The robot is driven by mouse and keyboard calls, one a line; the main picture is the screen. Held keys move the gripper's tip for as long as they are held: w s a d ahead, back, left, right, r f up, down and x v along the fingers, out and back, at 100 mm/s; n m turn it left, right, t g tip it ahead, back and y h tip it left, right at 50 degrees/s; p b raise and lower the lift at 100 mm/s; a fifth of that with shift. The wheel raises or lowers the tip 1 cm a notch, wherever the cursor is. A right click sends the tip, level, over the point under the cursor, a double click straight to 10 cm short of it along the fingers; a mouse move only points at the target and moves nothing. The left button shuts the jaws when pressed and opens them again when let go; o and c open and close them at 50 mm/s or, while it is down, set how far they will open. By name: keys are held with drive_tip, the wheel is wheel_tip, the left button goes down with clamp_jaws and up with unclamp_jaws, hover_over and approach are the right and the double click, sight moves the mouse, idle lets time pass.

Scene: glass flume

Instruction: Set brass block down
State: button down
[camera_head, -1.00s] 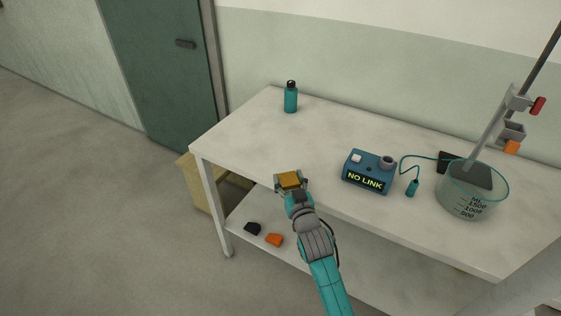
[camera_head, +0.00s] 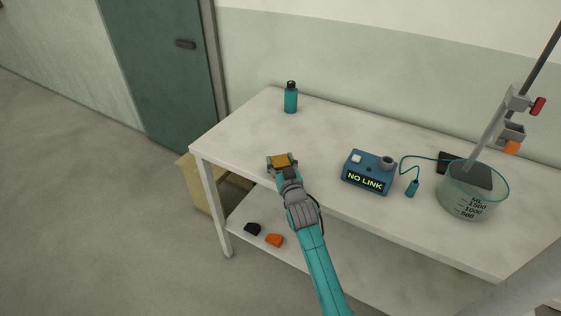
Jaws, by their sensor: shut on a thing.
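The brass block (camera_head: 283,160) is a small golden-brown block between the jaws of my gripper (camera_head: 281,163). My gripper is shut on it, over the front part of the white table (camera_head: 345,128), left of the blue box. The block's underside is hidden, and I cannot tell whether it touches the tabletop.
A teal bottle (camera_head: 291,98) stands at the back left of the table. A blue box reading NO LINK (camera_head: 368,172) and a glass beaker (camera_head: 470,200) stand to the right. Black (camera_head: 252,229) and orange (camera_head: 274,240) pieces lie on the lower shelf. The tabletop between bottle and gripper is clear.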

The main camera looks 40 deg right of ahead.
drive_tip(key=shift+r, duration=0.15)
drive_tip(key=shift+c, duration=1.2)
unclamp_jaws()
drive_tip(key=shift+f, duration=0.2)
drive_tip(key=shift+s+r, duration=0.1)
drive_tip(key=shift+r, duration=0.05)
drive_tip(key=v, duration=1.2)
drive_tip(key=shift+a, duration=0.1)
